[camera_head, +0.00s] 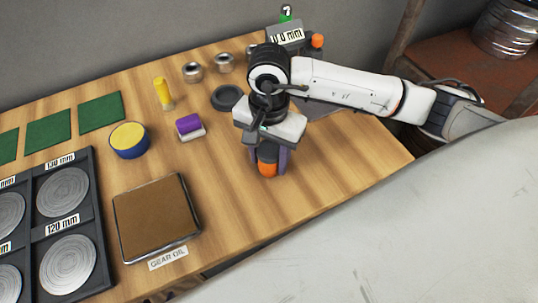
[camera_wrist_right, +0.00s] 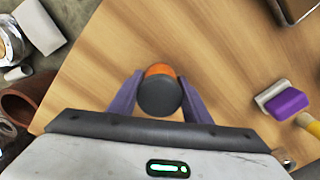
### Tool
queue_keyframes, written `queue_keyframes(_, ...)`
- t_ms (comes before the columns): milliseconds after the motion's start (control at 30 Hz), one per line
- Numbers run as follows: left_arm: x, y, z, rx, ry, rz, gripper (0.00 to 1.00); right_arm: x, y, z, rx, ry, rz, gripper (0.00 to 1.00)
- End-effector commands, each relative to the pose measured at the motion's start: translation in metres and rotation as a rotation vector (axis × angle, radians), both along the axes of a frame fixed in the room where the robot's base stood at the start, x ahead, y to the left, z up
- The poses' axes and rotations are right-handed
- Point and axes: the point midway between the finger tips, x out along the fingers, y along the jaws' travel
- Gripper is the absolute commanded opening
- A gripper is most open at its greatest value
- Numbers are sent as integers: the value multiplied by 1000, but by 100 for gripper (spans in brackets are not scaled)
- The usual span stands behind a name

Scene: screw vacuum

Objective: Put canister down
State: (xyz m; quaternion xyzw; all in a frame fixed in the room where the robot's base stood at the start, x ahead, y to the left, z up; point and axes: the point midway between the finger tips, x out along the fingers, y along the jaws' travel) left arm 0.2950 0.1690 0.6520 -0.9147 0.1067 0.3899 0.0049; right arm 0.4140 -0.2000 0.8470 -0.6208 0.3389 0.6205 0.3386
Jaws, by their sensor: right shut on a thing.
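The canister (camera_head: 267,169) has an orange body and a dark top, and is at the right part of the wooden table. My right gripper (camera_head: 268,158) is shut on it from above, with one purple finger on each side. In the right wrist view the canister (camera_wrist_right: 160,92) sits between the fingers of the gripper (camera_wrist_right: 158,98), its dark round top facing the camera. It looks upright. I cannot tell whether its base touches the table. My left gripper is not in view.
The wooden table (camera_head: 225,185) is bare around the canister. A purple block brush (camera_head: 189,126), a blue-yellow tin (camera_head: 129,140), a yellow cylinder (camera_head: 163,93) and a brown tray (camera_head: 157,217) lie to the left. A dark disc (camera_head: 227,97) and a display (camera_head: 287,37) are behind.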

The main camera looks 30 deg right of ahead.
Motion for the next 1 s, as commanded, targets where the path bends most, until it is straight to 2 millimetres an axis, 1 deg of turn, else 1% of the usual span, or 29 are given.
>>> queue_keyframes(167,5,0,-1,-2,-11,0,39,0,0,-3,1,-1,0,20)
queue_keyframes(200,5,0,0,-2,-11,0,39,0,0,-3,0,0,0,47)
queue_keyframes(300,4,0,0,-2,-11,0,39,0,0,-2,0,0,0,63)
queue_keyframes(567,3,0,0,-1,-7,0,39,0,0,-2,0,0,0,63)
queue_keyframes(667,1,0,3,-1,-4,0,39,0,0,2,1,1,0,63)
queue_keyframes(700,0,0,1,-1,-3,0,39,1,0,5,1,-2,0,63)
queue_keyframes(767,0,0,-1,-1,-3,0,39,2,0,12,1,-5,0,63)
queue_keyframes(833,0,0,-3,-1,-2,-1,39,2,0,25,1,-7,1,63)
queue_keyframes(1000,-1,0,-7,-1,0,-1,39,2,1,63,1,-8,1,63)
